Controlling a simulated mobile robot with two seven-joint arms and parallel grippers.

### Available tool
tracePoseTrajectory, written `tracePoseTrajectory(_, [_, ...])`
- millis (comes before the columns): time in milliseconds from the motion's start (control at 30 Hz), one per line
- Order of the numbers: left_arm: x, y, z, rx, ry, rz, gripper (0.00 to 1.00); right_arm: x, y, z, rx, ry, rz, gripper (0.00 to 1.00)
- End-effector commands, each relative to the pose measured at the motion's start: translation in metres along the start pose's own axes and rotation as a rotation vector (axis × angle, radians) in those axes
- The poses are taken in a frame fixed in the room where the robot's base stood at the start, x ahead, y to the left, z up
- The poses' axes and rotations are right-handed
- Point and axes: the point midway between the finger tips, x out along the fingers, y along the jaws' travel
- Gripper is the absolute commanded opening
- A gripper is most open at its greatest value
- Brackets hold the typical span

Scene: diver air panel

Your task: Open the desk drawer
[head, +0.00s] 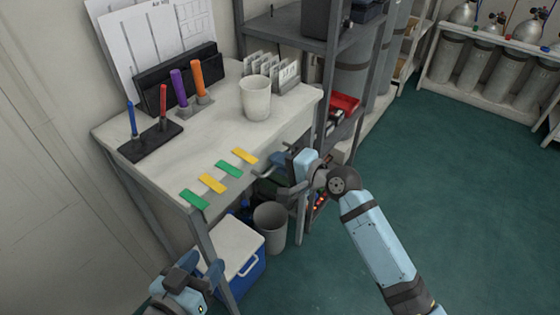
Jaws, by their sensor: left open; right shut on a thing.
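The desk (222,130) has a pale top, and its front edge runs from lower left to upper right. The drawer front lies under this edge and is mostly hidden by my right arm and the edge itself. My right gripper (272,172) is at the desk front, below the top, shut on what appears to be the drawer handle. The handle is largely hidden by the fingers. I cannot see any clear gap showing the drawer pulled out. My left gripper (178,270) is open and empty, low at the left, near the desk's front leg.
On the desk are a white cup (256,98), several markers, a black holder (180,85) and green and yellow strips along the front. A grey bin (270,225) and a blue-and-white cooler (236,250) stand below. Shelving (330,60) stands behind. Green floor at right is clear.

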Motion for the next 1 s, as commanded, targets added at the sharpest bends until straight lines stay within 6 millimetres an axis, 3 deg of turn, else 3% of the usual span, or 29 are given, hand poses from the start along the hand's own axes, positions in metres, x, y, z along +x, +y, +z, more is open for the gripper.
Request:
tracePoseTrajectory(267, [-0.003,-0.005,0.001,0.011,-0.032,-0.014,0.51,-0.014,0.002,0.0,0.001,0.0,0.003,0.0])
tracePoseTrajectory(367, [-0.009,-0.012,0.026,0.005,-0.134,-0.045,0.51,-0.03,0.004,0.0,0.001,0.0,0.005,0.0])
tracePoseTrajectory(500, [-0.02,-0.021,0.046,0.014,-0.245,-0.076,0.51,-0.06,0.009,0.0,0.0,0.001,0.006,0.0])
tracePoseTrajectory(800, [-0.02,-0.023,0.045,0.027,-0.262,-0.084,0.51,-0.131,0.026,0.0,0.0,-0.001,0.005,0.0])
tracePoseTrajectory(1000, [-0.019,-0.023,0.046,0.029,-0.262,-0.085,0.51,-0.168,0.035,0.001,0.0,-0.001,0.004,0.0])
